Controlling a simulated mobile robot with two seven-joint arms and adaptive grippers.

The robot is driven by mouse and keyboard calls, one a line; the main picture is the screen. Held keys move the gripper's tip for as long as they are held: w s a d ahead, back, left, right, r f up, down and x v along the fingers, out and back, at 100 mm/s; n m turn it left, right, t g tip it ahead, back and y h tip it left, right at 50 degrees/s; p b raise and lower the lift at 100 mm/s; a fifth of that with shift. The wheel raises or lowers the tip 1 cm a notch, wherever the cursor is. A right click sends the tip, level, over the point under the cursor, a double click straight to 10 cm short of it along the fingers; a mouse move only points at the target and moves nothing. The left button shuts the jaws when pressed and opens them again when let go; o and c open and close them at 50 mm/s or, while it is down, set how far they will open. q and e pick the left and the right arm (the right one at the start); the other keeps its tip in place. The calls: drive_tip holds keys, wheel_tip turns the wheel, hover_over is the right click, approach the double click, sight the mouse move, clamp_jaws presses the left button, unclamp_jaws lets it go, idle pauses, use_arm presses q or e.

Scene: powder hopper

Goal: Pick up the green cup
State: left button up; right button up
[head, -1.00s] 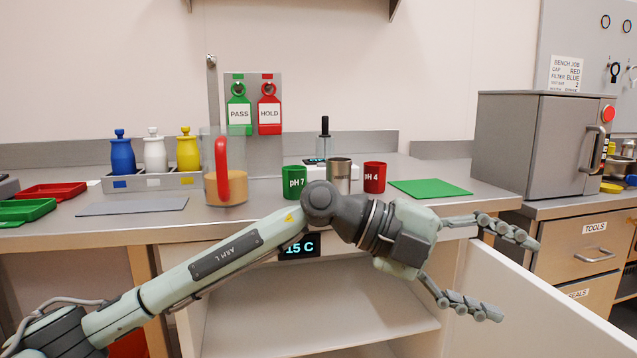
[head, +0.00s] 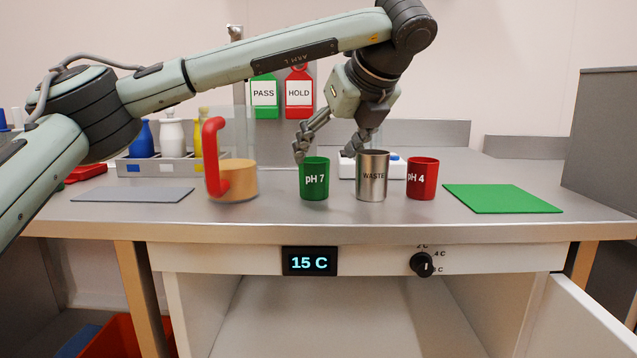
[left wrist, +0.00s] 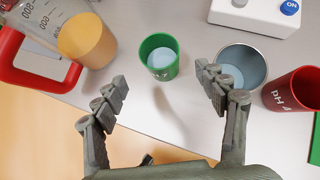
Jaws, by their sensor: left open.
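The green cup (head: 314,178), marked "pH 7", stands upright on the grey bench top. In the left wrist view the green cup (left wrist: 159,57) shows from above with pale liquid in it, beyond and between the fingertips. My left gripper (head: 326,156) is open and empty, pointing down just above the cups; its fingers (left wrist: 165,90) are spread wide in the left wrist view. One finger is near the green cup and the other near the metal WASTE cup (head: 372,177). I cannot tell whether they touch. My right gripper does not show.
The red pH 4 cup (head: 422,178) stands right of the WASTE cup. A jug with a red handle (head: 214,160) stands left of the green cup. A white device (head: 350,163) is behind. A green mat (head: 502,198) lies to the right, with bare bench around it.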

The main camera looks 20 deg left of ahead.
sight(314, 159)
use_arm(q)
drive_tip(key=x, duration=0.2)
drive_tip(key=shift+w+a+f, duration=0.1)
drive_tip(key=shift+w+f, duration=0.1)
drive_tip(key=shift+f, duration=0.1)
drive_tip(key=x, duration=0.4)
drive_tip(key=shift+w+a+f, duration=0.2)
drive_tip(key=shift+w+f, duration=0.05)
drive_tip(key=shift+f, duration=0.05)
drive_tip(key=shift+w+a+f, duration=0.2)
drive_tip(key=shift+w+f, duration=0.05)
drive_tip(key=shift+f, duration=0.1)
drive_tip(key=c, duration=1.3)
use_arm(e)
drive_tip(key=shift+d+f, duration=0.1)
use_arm(q)
drive_tip(key=shift+r, duration=0.3)
